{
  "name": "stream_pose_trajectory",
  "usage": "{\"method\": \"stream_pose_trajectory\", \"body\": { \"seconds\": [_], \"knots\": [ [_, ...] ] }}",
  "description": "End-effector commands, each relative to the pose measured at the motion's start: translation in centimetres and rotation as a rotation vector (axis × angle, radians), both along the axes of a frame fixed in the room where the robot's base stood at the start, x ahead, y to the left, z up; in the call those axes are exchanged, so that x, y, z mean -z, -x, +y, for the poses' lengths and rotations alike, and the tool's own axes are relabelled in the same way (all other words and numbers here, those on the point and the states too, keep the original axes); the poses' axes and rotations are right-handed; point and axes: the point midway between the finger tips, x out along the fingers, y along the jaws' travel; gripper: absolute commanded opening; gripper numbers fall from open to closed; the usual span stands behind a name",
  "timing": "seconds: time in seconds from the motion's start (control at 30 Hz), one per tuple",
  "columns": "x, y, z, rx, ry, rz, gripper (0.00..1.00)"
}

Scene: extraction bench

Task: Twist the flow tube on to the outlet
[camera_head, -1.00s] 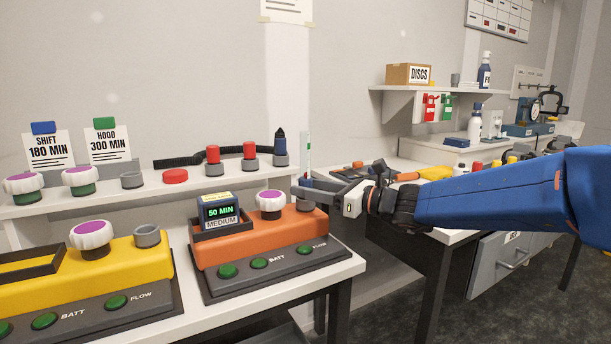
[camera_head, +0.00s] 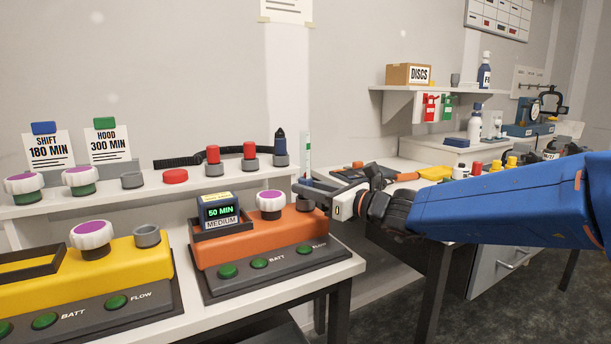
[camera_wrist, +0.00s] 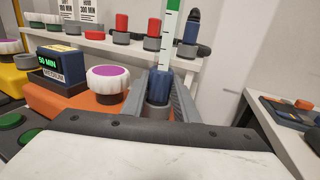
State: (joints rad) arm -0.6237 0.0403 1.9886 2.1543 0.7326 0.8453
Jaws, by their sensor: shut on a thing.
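The flow tube (camera_wrist: 171,40) stands upright, clear white with a green band and a blue lower collar. In the head view, its upper part (camera_head: 307,150) shows above my gripper (camera_head: 309,186). My gripper is shut on the blue collar, with one finger on either side in the wrist view (camera_wrist: 160,80). Directly below the collar is the grey outlet (camera_wrist: 155,112) at the right end of the orange pump (camera_head: 215,250). The collar appears to meet the outlet ring; I cannot tell whether it is seated. In the head view my fingers partly hide the outlet.
A white knob with purple top (camera_head: 271,203) stands close left of the outlet. A monitor reading 50 MIN (camera_head: 219,212) sits on the orange pump. A yellow pump (camera_head: 120,270) is at left. Behind, a shelf (camera_head: 110,200) holds red and blue capped parts.

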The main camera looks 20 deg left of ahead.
Motion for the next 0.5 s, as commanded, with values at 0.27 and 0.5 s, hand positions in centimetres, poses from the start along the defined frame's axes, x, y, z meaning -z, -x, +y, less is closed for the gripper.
{"method": "stream_pose_trajectory", "body": {
  "seconds": [0.27,0.5],
  "knots": [
    [0.20,0.31,0.12,0.138,0.002,0.003,0.00],
    [0.31,0.26,0.12,0.216,0.001,0.002,0.00]
  ]
}}
